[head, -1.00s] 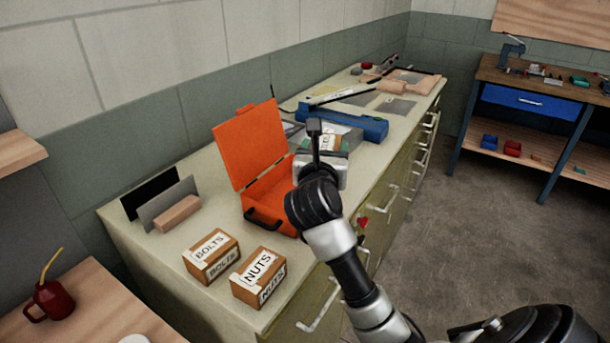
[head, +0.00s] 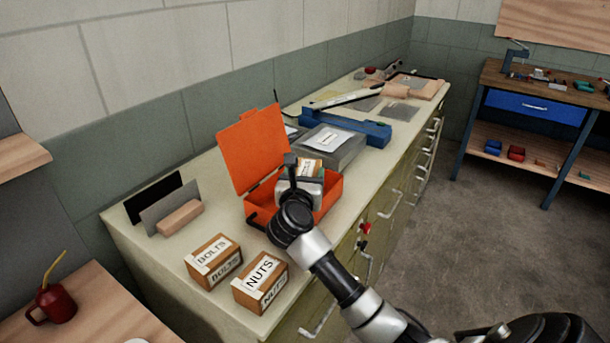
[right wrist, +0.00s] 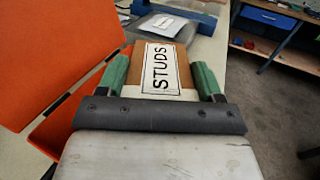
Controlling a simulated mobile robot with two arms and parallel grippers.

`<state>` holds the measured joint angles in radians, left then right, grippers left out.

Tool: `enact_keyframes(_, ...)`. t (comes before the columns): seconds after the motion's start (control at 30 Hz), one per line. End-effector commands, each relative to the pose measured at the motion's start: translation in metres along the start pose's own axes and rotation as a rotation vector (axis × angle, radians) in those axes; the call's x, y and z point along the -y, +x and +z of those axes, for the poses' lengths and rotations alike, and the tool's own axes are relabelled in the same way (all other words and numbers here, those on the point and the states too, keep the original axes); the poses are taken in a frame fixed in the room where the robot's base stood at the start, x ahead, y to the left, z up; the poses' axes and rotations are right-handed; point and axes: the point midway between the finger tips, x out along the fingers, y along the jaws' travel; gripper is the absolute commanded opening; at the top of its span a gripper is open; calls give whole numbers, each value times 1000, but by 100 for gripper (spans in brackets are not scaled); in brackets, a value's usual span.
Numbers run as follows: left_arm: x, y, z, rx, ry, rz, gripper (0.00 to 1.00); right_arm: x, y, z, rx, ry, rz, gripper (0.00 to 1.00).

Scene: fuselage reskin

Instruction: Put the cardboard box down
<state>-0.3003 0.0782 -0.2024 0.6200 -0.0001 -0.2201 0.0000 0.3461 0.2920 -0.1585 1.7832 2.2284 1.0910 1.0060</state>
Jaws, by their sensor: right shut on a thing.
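The cardboard box (right wrist: 165,65), labelled STUDS, is between the green fingers of my right gripper (right wrist: 163,80), which is shut on it. In the head view the box (head: 310,167) shows partly behind my right gripper (head: 306,172), over the open orange case (head: 328,193). Whether its underside touches the case is hidden. In the right wrist view the orange lid (right wrist: 55,50) stands up at the left. My left gripper is not in view.
The BOLTS box (head: 213,262) and NUTS box (head: 260,282) stand at the counter's near end. A grey case (head: 335,146) and a blue tool (head: 365,130) lie behind the orange case. A wood block (head: 180,217) lies at left.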

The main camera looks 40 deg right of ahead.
Motion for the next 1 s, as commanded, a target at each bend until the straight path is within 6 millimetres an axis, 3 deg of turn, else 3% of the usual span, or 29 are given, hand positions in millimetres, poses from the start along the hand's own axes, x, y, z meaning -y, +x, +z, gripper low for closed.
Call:
enact_keyframes(0.57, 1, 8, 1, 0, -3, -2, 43, 0, 0, -12, 0, 0, 0, 27)
enact_keyframes(0.6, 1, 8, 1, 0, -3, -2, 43, 0, 0, -14, -4, -2, 0, 67)
enact_keyframes(0.7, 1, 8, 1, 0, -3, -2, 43, 0, 0, -15, -6, -3, 0, 83)
enact_keyframes(0.77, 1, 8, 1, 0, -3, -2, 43, 0, -1, -15, -7, -3, 0, 91)
enact_keyframes(1.0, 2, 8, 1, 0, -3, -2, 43, 0, -1, -17, -11, -5, 0, 91)
